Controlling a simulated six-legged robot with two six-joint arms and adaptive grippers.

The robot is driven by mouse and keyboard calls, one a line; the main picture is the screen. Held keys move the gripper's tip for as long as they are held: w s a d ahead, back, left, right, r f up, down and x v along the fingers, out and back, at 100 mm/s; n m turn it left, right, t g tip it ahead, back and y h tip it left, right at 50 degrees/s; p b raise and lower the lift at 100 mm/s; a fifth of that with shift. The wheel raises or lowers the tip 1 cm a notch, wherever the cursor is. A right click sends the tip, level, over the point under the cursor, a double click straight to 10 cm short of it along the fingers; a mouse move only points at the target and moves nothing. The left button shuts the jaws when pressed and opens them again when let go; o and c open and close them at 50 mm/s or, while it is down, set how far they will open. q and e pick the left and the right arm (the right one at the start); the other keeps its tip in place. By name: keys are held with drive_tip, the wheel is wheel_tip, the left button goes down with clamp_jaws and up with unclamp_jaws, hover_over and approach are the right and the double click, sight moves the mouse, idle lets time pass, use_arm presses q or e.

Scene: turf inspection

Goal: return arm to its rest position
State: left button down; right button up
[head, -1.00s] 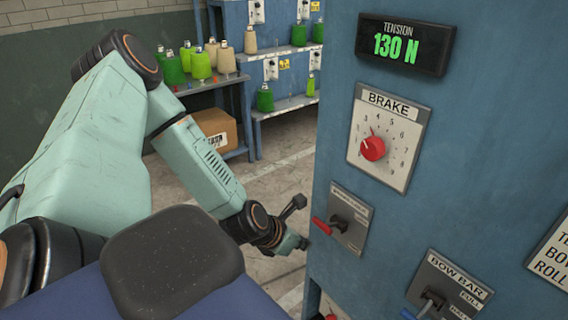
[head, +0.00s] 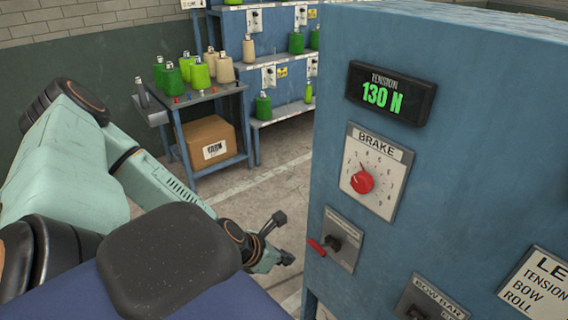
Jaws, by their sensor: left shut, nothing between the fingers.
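My left arm comes in from the left, and its gripper (head: 283,258) hangs low in the middle of the head view. The gripper is shut and empty. It is to the left of the blue machine cabinet (head: 450,150), near a switch plate with a red-tipped lever (head: 317,247); a small gap shows between the gripper and the lever. My right gripper is not in view.
The cabinet carries a tension display reading 130 N (head: 390,93), a brake dial with a red knob (head: 362,182) and a bow bar plate (head: 432,300). Grey floor lies between.

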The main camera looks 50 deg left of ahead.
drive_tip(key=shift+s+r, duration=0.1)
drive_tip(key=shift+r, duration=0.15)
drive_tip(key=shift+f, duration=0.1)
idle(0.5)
